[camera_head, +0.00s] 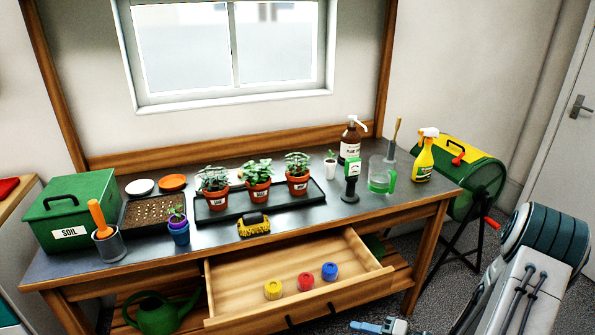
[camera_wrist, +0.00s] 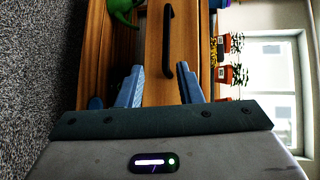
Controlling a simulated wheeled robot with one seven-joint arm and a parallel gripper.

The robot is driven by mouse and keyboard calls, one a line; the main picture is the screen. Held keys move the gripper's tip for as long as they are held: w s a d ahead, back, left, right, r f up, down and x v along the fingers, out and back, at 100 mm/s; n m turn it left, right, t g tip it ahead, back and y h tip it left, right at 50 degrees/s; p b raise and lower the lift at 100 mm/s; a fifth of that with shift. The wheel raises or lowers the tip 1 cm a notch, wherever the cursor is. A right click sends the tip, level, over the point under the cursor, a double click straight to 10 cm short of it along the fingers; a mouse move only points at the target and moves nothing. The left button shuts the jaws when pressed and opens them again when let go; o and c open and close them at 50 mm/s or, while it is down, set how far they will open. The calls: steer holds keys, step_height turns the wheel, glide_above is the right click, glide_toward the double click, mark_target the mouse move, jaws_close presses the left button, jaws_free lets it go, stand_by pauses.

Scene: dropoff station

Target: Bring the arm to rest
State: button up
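My arm shows at the right of the head view. My gripper (camera_head: 366,327) is at the bottom edge there, in front of the workbench and to the right of the open drawer (camera_head: 350,302), partly cut off by the frame. In the wrist view my gripper (camera_wrist: 160,84) has its two light blue fingers spread apart with nothing held between them. Beyond the fingers is the wooden drawer front (camera_wrist: 152,60) with its black handle (camera_wrist: 168,40). The fingers look apart from the handle.
The drawer holds yellow, red and blue round pieces (camera_head: 305,282). The workbench (camera_head: 310,225) carries potted plants (camera_head: 258,187), bottles (camera_head: 424,160) and a green soil box (camera_head: 72,215). A watering can (camera_head: 160,313) sits below. A green and yellow drum (camera_head: 470,178) stands at right.

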steer(key=w+d+r+n+h, duration=0.2)
steer(key=w+d+h, duration=0.1)
steer(key=w+h, duration=0.3)
steer(key=d+r+n+h+p, duration=0.15)
steer(key=d+r+h, duration=0.35)
steer(key=r+h, duration=0.55)
steer(key=s+a+r+n+g+y, duration=0.1)
steer(key=s+a+r+g, duration=0.1)
steer(key=s+a+r, duration=0.4)
steer(key=s+a+r+n+g+y, duration=0.2)
steer(key=s+a+r, duration=0.3)
steer(key=s, duration=0.6)
steer(key=shift+s+a+r+g+p, duration=0.2)
steer(key=shift+a+r+g+p, duration=0.15)
steer(key=shift+r+g, duration=0.25)
